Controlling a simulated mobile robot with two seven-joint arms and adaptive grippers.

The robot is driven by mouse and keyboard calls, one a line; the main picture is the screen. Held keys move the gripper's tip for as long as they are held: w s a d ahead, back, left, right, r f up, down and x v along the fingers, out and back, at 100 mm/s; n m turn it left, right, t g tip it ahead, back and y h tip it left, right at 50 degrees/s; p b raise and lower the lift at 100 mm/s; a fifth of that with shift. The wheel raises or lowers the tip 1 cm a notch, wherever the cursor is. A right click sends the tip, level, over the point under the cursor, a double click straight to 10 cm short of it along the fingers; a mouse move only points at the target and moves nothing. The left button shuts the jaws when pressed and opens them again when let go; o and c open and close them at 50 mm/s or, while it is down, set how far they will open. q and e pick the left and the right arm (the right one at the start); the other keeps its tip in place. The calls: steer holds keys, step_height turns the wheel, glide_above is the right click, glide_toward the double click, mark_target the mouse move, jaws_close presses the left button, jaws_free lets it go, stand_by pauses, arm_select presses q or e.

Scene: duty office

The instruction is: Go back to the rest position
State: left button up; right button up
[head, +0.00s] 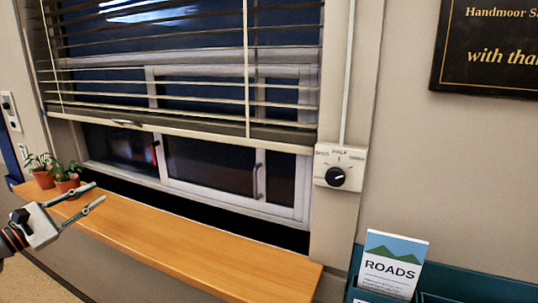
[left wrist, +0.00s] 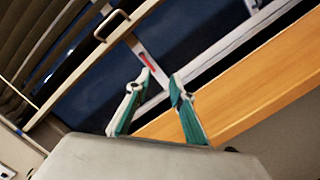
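My left gripper (head: 94,195) comes in from the left in the head view, over the left part of the wooden sill (head: 200,245). Its two fingers are spread apart with nothing between them. In the left wrist view the fingers of this gripper (left wrist: 155,90) are also apart and empty, with the window frame and sill behind them. My right gripper is not in view.
Two potted plants (head: 66,178) stand on the sill's left end, close behind my left gripper. Blinds (head: 190,75) hang partway down the window. A dial box (head: 338,168) is on the wall. A leaflet rack (head: 470,285) holds a ROADS leaflet (head: 391,262) at lower right.

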arm_select(q)
steer(key=w+a+f+m+y, duration=0.1)
steer(key=a+f+m+y, duration=0.2)
steer(key=a+m+y, duration=0.65)
steer(key=w+a+f+m+y, duration=0.1)
steer(key=a+f+m+y, duration=0.35)
steer(key=a+m, duration=1)
steer(key=s+d+f+m+g+h, duration=0.1)
steer(key=s+d+f, duration=0.3)
steer(key=d+f, duration=0.55)
steer(key=s+d+f+m+g+h, duration=0.15)
steer(key=s+d+f, duration=0.25)
steer(key=d+f, duration=0.6)
steer(key=s+d+f+m+g+h, duration=0.15)
steer(key=s+d+f, duration=0.25)
steer(key=d+f, duration=0.6)
steer(key=s+d+f+n+g+h, duration=0.1)
steer(key=s+d+f, duration=0.2)
steer(key=s+d, duration=0.7)
steer(key=s+d+f+n+g+h, duration=0.1)
steer(key=s+d+f, duration=0.3)
steer(key=s+d, duration=0.7)
steer(key=d+n+h, duration=0.1)
steer(key=d, duration=0.2)
steer(key=shift+s+d+f, duration=0.2)
steer(key=shift+s, duration=0.1)
